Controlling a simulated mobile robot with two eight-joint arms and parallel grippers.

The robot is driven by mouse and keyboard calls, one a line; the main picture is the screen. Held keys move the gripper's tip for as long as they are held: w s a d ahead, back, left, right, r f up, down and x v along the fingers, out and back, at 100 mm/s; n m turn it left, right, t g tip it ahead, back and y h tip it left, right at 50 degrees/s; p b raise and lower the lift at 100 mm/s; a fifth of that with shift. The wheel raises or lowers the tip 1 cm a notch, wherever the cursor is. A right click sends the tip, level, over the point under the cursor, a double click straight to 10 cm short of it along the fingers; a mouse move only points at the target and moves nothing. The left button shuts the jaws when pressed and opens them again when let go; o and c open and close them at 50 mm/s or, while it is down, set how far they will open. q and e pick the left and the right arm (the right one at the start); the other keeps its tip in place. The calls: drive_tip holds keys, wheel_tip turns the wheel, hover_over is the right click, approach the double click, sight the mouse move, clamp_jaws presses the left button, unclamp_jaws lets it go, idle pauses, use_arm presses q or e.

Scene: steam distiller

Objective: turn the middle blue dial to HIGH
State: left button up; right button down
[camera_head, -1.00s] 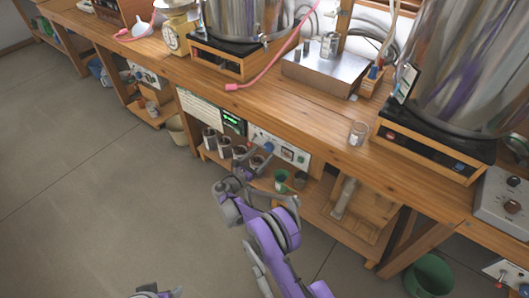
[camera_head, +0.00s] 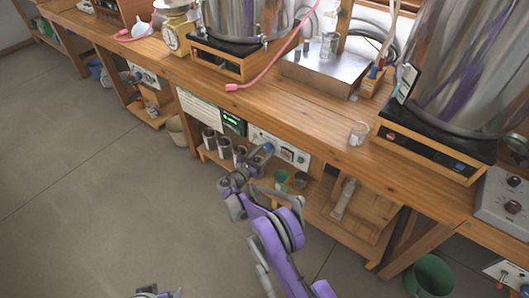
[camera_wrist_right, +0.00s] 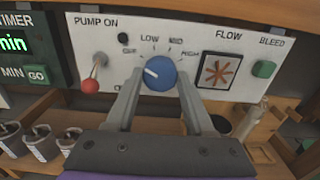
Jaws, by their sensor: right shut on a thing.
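The middle blue dial (camera_wrist_right: 160,73) is on a white panel (camera_wrist_right: 215,30) under the bench. Its white mark points to the upper left, towards the OFF label. LOW, MID and HIGH follow clockwise over its top. My right gripper (camera_wrist_right: 158,82) has a finger on each side of the dial and is shut on it. In the head view the right gripper (camera_head: 260,156) reaches the panel from below, partly covering the blue dial (camera_head: 268,147). A small part of my left gripper (camera_head: 157,293) shows at the bottom edge; its jaws cannot be made out.
Left of the dial is a red-tipped PUMP ON lever (camera_wrist_right: 91,80) and a green-lit timer (camera_wrist_right: 14,42). Right are a FLOW window (camera_wrist_right: 217,69) and a green BLEED button (camera_wrist_right: 264,68). Several grey cups (camera_head: 224,146) stand on the shelf below. The floor in front is clear.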

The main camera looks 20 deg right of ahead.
drive_tip(key=shift+m, duration=0.3)
drive_tip(key=shift+f+m+b, duration=0.1)
drive_tip(key=shift+m+b, duration=0.6)
drive_tip(key=shift+m, duration=0.1)
drive_tip(key=m+b, duration=0.1)
drive_tip(key=m, duration=0.1)
drive_tip(key=shift+m, duration=0.3)
drive_tip(key=m+b, duration=0.1)
drive_tip(key=m, duration=0.1)
drive_tip(key=shift+m, duration=0.4)
drive_tip(key=m+b, duration=0.1)
drive_tip(key=m, duration=0.2)
drive_tip(key=shift+m, duration=0.3)
drive_tip(key=m+b, duration=0.1)
drive_tip(key=m, duration=0.5)
drive_tip(key=m+b, duration=0.1)
drive_tip(key=m, duration=0.5)
drive_tip(key=shift+m, duration=0.4)
